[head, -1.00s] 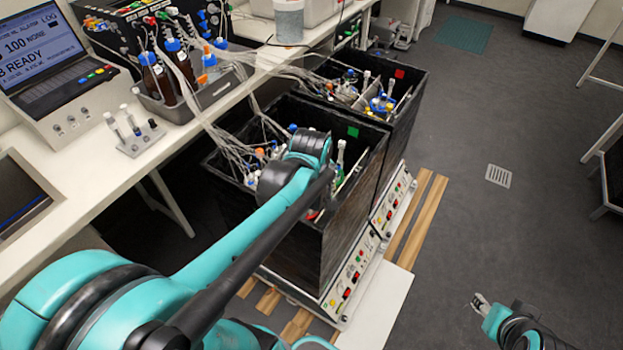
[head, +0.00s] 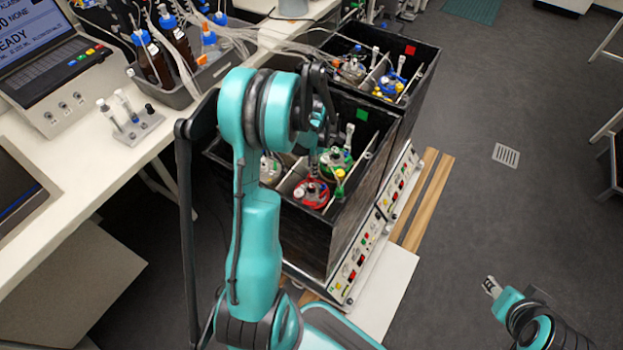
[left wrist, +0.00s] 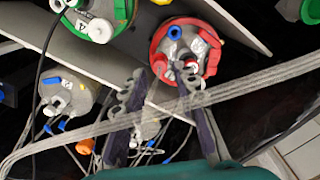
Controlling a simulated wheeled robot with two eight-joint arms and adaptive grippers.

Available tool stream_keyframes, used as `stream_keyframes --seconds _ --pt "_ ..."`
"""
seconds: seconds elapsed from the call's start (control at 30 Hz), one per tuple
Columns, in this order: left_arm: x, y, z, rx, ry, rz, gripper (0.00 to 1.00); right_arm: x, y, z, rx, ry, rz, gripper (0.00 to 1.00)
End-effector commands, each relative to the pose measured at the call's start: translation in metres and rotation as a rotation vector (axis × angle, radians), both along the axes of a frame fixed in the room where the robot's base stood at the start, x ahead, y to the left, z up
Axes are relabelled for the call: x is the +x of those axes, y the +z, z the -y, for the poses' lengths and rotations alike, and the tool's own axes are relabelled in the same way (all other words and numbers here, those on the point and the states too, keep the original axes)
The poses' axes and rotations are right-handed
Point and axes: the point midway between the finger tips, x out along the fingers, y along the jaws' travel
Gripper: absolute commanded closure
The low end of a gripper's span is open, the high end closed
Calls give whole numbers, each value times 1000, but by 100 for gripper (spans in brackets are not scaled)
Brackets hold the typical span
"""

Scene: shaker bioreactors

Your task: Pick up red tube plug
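In the head view, my left gripper (head: 313,160) points down over the front black box, near the red-ringed vessel (head: 311,193). My right gripper (head: 490,287) is far off at lower right, too small to read.
Grey tubes (left wrist: 250,88) cross the left gripper's fingers. A green-ringed vessel (left wrist: 97,20) and a light partition (left wrist: 225,22) are close by. The front black box (head: 330,235) has high walls. A white bench (head: 100,170) stands at left.

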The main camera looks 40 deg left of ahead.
Motion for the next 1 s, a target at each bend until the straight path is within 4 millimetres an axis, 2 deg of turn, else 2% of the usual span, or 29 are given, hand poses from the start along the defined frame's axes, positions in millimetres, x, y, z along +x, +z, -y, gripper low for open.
stream_keyframes --seconds 0.1,0.27,0.47,0.5,0.6,1.0 --pt "-1 -22 -3 0 0 0 71 0 -13 0 0 0 0 60" --pt "-1 -42 -3 1 -2 1 71 0 -22 0 0 0 0 60" --pt "-1 -42 -3 1 -2 1 71 0 -20 0 0 0 0 60" --pt "-1 -42 -3 1 -2 1 74 0 -20 0 0 0 0 60" --pt "-1 -42 -3 1 -2 1 95 0 -20 0 0 0 0 60" --pt "-1 -40 -3 1 -2 1 96 0 -19 0 0 0 0 60"
